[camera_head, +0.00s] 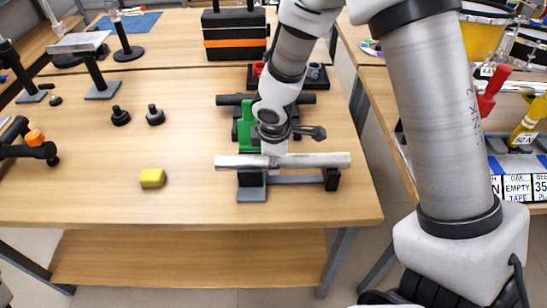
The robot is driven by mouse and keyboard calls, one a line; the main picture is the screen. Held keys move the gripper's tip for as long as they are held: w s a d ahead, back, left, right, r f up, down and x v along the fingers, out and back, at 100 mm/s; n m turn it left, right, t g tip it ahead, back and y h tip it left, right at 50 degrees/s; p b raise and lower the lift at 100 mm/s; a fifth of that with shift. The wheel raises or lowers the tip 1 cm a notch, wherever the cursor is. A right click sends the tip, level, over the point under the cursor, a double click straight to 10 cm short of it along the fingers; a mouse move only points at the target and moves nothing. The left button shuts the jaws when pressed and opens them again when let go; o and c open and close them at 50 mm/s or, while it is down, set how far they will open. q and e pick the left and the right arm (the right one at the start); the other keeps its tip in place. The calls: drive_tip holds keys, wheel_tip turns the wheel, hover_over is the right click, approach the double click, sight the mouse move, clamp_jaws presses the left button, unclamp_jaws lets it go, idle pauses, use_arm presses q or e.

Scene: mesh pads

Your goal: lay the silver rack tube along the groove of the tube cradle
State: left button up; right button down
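The silver rack tube (312,160) lies roughly left to right over the tube cradle (252,187), a dark stand with two end posts and a crossbar. The tube's left end sticks out well past the left post and its right end a little past the right post. I cannot tell whether it rests in the groove or hangs just above it. My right gripper (272,158) points down at the tube, left of its middle, touching or very close. Its fingers are mostly hidden, so their grip is unclear. My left gripper is not in view.
A green upright part (247,125) and a dark horizontal bar (230,99) stand just behind the tube. A yellow block (152,178) and two black knobs (120,116) (155,115) lie left on the wooden table (100,200). The front left table area is clear.

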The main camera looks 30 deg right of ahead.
drive_tip(key=c, duration=0.6)
unclamp_jaws()
drive_tip(key=shift+c, duration=0.2)
drive_tip(key=shift+r, duration=0.1)
drive_tip(key=v, duration=1.2)
